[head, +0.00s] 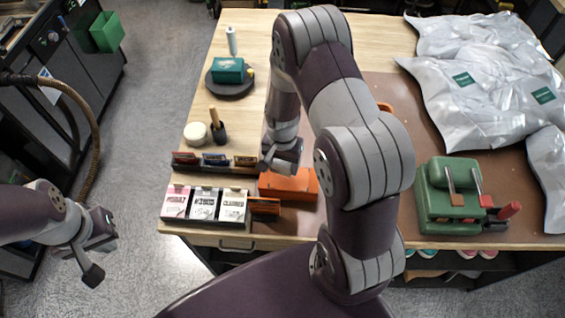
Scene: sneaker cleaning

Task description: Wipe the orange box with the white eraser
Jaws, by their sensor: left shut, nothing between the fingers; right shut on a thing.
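The orange box (300,186) lies on the brown mat near the table's front edge. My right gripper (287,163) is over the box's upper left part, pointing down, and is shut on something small. The white eraser is not visible; the gripper and wrist hide what the fingers hold. I cannot tell whether the held thing touches the box. My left gripper (104,240) is shut and empty, off the table to the left, above the floor.
Three small cartons (204,204) and a dark rack (213,163) stand left of the box. A brush holder (218,132) and a round white item (195,133) are behind them. A green machine (450,199) and silver bags (490,85) are on the right.

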